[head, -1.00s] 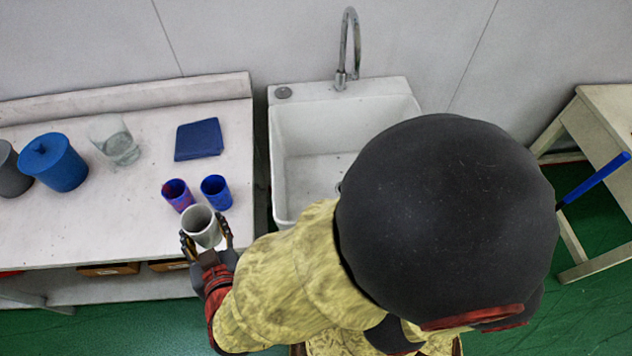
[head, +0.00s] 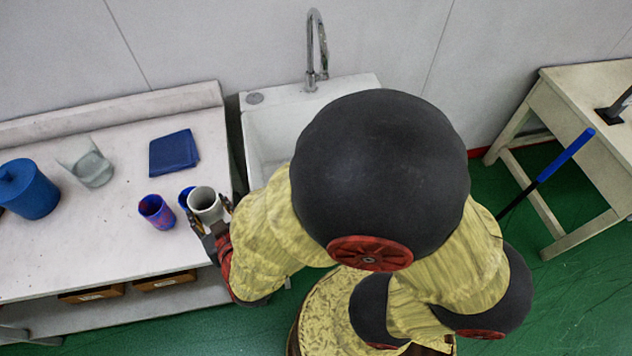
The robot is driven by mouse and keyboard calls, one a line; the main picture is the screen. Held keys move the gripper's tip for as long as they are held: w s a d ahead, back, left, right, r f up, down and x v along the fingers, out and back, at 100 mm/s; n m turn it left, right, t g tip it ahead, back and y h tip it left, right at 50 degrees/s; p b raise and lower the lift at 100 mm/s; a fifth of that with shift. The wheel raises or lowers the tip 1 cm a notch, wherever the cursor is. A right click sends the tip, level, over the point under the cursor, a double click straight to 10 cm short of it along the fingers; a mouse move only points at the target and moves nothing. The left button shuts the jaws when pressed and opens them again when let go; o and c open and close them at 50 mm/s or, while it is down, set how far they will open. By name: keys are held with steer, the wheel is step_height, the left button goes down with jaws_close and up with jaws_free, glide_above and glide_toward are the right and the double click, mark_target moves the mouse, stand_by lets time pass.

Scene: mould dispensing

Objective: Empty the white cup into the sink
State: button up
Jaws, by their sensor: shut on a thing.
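The white cup (head: 205,203) is in my gripper (head: 211,220) near the right edge of the counter. My gripper is shut on it, with fingers at its sides. The cup looks roughly upright, with its open mouth showing; I cannot make out what is inside. The white sink (head: 262,130) is up and to the right of the cup, with a curved metal tap (head: 318,50) behind it. My arm covers most of the basin.
On the counter (head: 90,240) are a purple-blue cup (head: 157,211), a blue cup (head: 186,196) partly behind the white cup, a clear glass container (head: 88,163), a blue folded cloth (head: 174,153) and a blue lidded pot (head: 27,188). A table (head: 580,110) with a blue-handled tool (head: 565,156) is right.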

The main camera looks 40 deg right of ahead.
steer(key=w+d+f, duration=0.2)
steer(key=w+d, duration=0.2)
steer(key=d, duration=0.1)
steer(key=w+d+f, duration=0.2)
steer(key=w+d, duration=0.3)
steer(key=d, duration=0.1)
steer(key=w+d+f, duration=0.2)
steer(key=w+d, duration=0.3)
steer(key=shift+w+d+f, duration=0.25)
steer(key=shift+d, duration=0.1)
